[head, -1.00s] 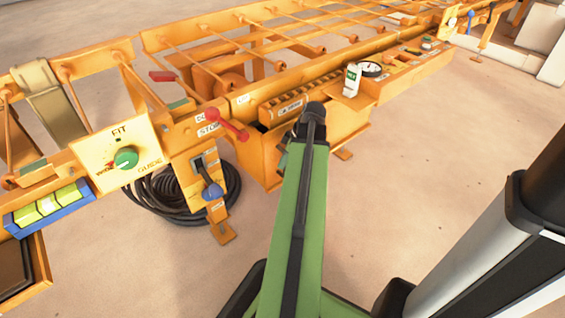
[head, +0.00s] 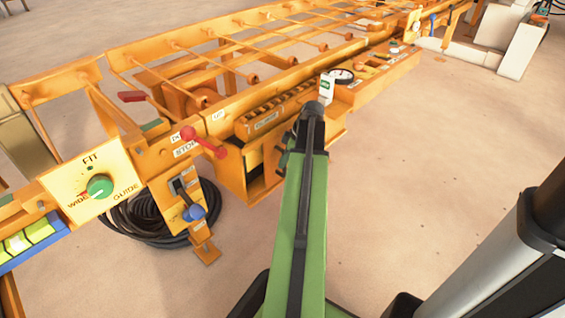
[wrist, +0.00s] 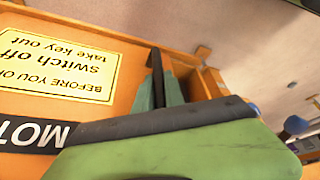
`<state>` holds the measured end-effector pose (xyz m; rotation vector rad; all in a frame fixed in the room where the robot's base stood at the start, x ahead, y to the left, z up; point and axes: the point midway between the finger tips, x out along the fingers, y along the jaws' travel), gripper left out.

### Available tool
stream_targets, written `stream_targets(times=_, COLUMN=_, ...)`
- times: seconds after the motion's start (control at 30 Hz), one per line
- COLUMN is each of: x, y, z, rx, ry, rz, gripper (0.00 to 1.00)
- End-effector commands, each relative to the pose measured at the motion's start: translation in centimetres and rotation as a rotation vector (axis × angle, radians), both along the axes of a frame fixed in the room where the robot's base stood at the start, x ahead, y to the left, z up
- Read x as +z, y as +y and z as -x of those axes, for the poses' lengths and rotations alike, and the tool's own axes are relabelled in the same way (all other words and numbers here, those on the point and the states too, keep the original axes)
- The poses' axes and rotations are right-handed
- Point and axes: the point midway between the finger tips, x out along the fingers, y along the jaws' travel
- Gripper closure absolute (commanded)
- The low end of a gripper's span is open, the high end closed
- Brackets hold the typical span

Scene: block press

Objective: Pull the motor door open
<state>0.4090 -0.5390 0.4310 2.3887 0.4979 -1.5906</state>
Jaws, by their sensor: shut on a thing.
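The motor door (wrist: 110,25) is an orange panel in the wrist view. It bears a yellow warning label (wrist: 60,65) and a dark label starting "MOT" (wrist: 30,135), both upside down. My gripper (wrist: 158,92) has its teal fingers shut on a dark upright handle (wrist: 155,62) at the door. In the head view my green arm covers most of the gripper and the door face. The orange motor box (head: 232,178) shows to the left of the arm, with a dark gap along its side. How far the door stands open I cannot tell.
A red-knobbed lever (head: 205,142), a blue-knobbed switch (head: 193,212) and a FIT dial (head: 99,187) sit left of the box. A coiled black cable (head: 150,215) lies on the floor below. The floor to the right is clear.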

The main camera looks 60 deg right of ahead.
Motion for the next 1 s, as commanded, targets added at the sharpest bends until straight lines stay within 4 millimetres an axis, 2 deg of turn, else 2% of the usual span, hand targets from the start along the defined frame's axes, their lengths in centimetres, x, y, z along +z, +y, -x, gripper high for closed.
stream_targets(times=0.03, x=0.0, y=0.1, z=0.0, rx=0.003, ry=0.001, rz=0.001, gripper=1.00)
stream_targets(times=0.07, x=0.0, y=0.2, z=-0.1, rx=0.004, ry=0.001, rz=0.001, gripper=0.82)
stream_targets(times=0.2, x=0.0, y=0.4, z=-0.3, rx=0.008, ry=0.002, rz=0.000, gripper=0.64)
stream_targets(times=0.47, x=0.0, y=0.6, z=-0.4, rx=0.011, ry=0.003, rz=-0.001, gripper=0.64)
stream_targets(times=0.57, x=0.7, y=0.5, z=-0.2, rx=0.010, ry=0.003, rz=-0.001, gripper=0.64)
stream_targets(times=0.67, x=2.4, y=0.2, z=0.2, rx=0.009, ry=0.002, rz=-0.001, gripper=0.64)
stream_targets(times=1.0, x=10.5, y=-1.0, z=3.1, rx=0.009, ry=0.003, rz=-0.002, gripper=0.64)
